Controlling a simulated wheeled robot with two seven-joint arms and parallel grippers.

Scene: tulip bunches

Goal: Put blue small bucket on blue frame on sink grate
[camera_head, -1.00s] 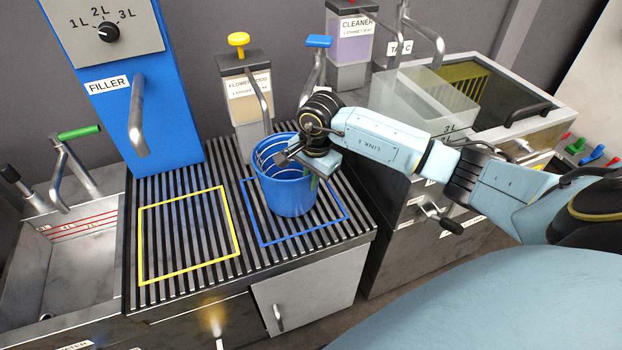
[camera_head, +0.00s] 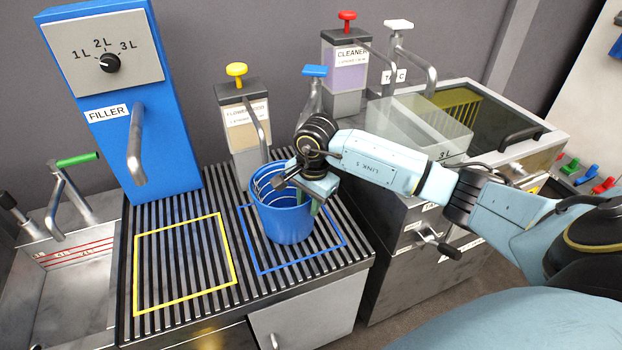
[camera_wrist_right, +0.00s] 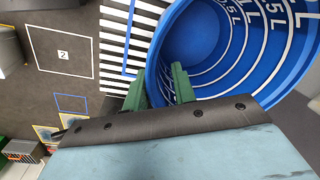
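The blue small bucket (camera_head: 284,222) stands upright on the sink grate (camera_head: 185,210), with its base inside the blue frame (camera_head: 310,258). My right gripper (camera_head: 318,207) is at the bucket's right rim in the head view. In the right wrist view, its two green fingers (camera_wrist_right: 160,90) straddle the rim of the bucket (camera_wrist_right: 190,35), one outside and one inside. They look apart, with a gap beside the wall. The bucket's inside shows white volume lines and looks empty. My left gripper is not in view.
The yellow frame (camera_head: 183,262) to the left is empty. The blue filler (camera_head: 125,100) and the yellow-topped flower food dispenser (camera_head: 240,115) stand behind the grate. A clear container (camera_head: 425,125) and a cabinet (camera_head: 430,225) are at the right.

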